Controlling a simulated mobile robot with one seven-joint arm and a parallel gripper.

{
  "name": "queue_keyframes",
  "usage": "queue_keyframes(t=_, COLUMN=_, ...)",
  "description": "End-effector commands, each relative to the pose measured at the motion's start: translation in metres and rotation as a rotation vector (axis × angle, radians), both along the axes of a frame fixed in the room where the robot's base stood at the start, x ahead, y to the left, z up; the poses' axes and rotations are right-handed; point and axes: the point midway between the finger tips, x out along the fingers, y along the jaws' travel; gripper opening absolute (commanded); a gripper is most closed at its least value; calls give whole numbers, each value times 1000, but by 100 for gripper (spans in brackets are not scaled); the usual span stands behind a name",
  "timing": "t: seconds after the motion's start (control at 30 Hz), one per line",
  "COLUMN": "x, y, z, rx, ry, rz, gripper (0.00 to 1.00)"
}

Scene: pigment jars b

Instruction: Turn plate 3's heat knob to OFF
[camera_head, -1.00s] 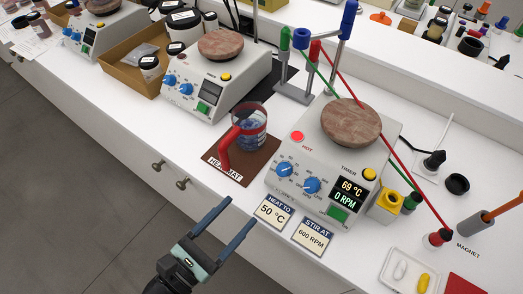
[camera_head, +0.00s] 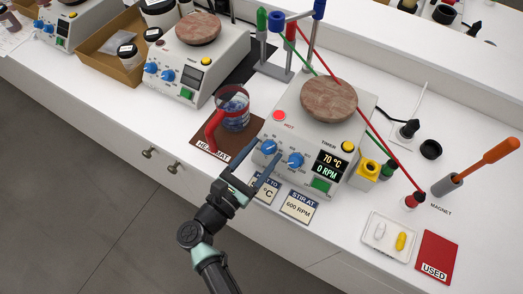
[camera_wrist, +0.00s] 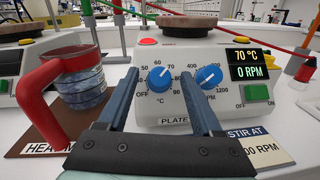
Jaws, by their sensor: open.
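The plate (camera_head: 300,115) nearest my gripper is a white hot plate with a stone-like round top and two blue knobs. Its display reads 70 °C and 0 RPM. The heat knob (camera_wrist: 160,78) is the left one, with °C marks and OFF at its lower left; its pointer is not turned to OFF. It also shows in the head view (camera_head: 269,147). My gripper (camera_wrist: 158,82) is open, with one finger on each side of the heat knob in the wrist view. I cannot tell whether the fingers touch it. The label below reads PLATE, its number hidden.
The stir knob (camera_wrist: 208,78) is close to my right finger. A red-handled beaker (camera_wrist: 75,85) stands on a brown mat (camera_head: 202,150) at left. Setpoint cards (camera_head: 300,206) lie in front of the plate. A red light (camera_head: 279,115) glows by HOT.

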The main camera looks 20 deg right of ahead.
Motion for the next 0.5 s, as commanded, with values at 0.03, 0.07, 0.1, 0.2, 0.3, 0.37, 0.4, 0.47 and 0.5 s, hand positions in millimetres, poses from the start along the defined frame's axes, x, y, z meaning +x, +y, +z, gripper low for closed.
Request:
queue_keyframes(t=0.03, x=0, y=-1, z=0, rx=0, ry=0, rz=0, gripper=67)
queue_keyframes(t=0.07, x=0, y=-1, z=0, rx=0, ry=0, rz=0, gripper=67)
queue_keyframes(t=0.1, x=0, y=-1, z=0, rx=0, ry=0, rz=0, gripper=67)
queue_keyframes(t=0.2, x=0, y=-1, z=0, rx=0, ry=0, rz=0, gripper=67)
queue_keyframes(t=0.3, x=0, y=-1, z=0, rx=0, ry=0, rz=0, gripper=52)
queue_keyframes(t=0.37, x=0, y=0, z=0, rx=0, ry=0, rz=0, gripper=42)
queue_keyframes(t=0.4, x=0, y=0, z=0, rx=0, ry=0, rz=0, gripper=34)
queue_keyframes(t=0.47, x=0, y=0, z=0, rx=0, ry=0, rz=0, gripper=24)
queue_keyframes(t=0.5, x=0, y=0, z=0, rx=0, ry=0, rz=0, gripper=16)
